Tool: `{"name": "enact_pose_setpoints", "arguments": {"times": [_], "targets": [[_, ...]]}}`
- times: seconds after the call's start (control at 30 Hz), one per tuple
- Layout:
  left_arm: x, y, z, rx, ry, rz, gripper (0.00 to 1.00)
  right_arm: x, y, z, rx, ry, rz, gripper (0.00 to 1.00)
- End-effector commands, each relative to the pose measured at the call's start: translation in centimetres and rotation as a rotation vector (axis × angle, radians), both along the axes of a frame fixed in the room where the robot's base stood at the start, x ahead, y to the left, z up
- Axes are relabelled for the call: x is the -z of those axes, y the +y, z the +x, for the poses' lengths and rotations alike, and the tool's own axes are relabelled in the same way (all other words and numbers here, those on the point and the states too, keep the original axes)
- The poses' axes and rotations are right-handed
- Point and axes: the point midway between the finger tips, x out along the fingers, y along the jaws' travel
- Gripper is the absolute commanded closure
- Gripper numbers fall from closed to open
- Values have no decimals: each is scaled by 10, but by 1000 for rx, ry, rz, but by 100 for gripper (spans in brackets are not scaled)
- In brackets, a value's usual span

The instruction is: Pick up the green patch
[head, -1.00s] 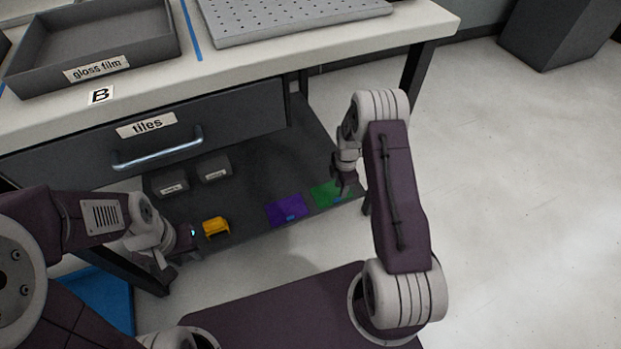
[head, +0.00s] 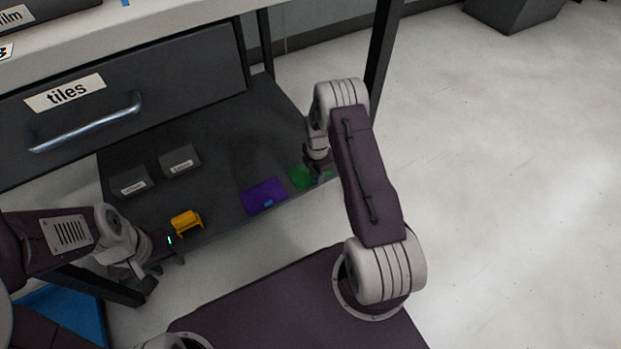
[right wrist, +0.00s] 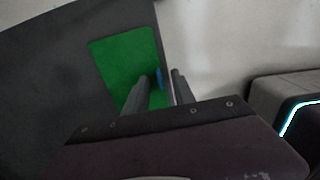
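The green patch (head: 300,178) lies flat on the lower shelf near its front right corner, with a small blue tab (right wrist: 159,78) at its edge in the right wrist view. The patch shows whole apart from its near part behind my fingers (right wrist: 122,62). My right gripper (head: 318,180) is above the patch's right side. In the right wrist view its two fingers (right wrist: 160,80) are apart, with the blue tab seen between their tips; I cannot tell whether they touch it. My left gripper (head: 178,254) is by the shelf's front left edge, its finger opening unclear.
A purple patch (head: 262,193) with a blue tab lies left of the green one. A yellow object (head: 186,223) and two small dark bins (head: 131,181) (head: 179,161) are further left on the shelf (head: 225,150). The tiles drawer (head: 185,75) is above; a table leg (head: 382,60) stands behind my right arm.

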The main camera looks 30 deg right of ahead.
Motion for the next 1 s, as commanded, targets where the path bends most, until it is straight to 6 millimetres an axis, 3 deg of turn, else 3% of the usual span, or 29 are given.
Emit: {"name": "enact_pose_setpoints", "arguments": {"times": [0.03, 0.23, 0.33, 0.37, 0.77, 0.87, 1.0], "targets": [[10, 0, 0, 0, 0, 0, 64, 11, 0, 0, 0, -1, 0, 69], [5, 0, 0, 0, 0, 0, 64, 6, 0, 0, 0, -1, 0, 69], [5, 0, 0, 0, 0, 0, 64, 6, 0, 0, 0, -1, 0, 97], [5, 0, 0, 0, 0, 0, 64, 6, 0, 0, 0, -1, 0, 100], [4, 0, 0, 0, 0, 0, 64, 5, 0, 0, 0, -1, 0, 100], [-3, 0, 0, 0, 0, 0, 64, -3, 0, 0, 0, -1, 0, 100], [-24, 0, 0, 0, 0, 0, 64, -31, 0, 1, 0, -2, -1, 100]]}}
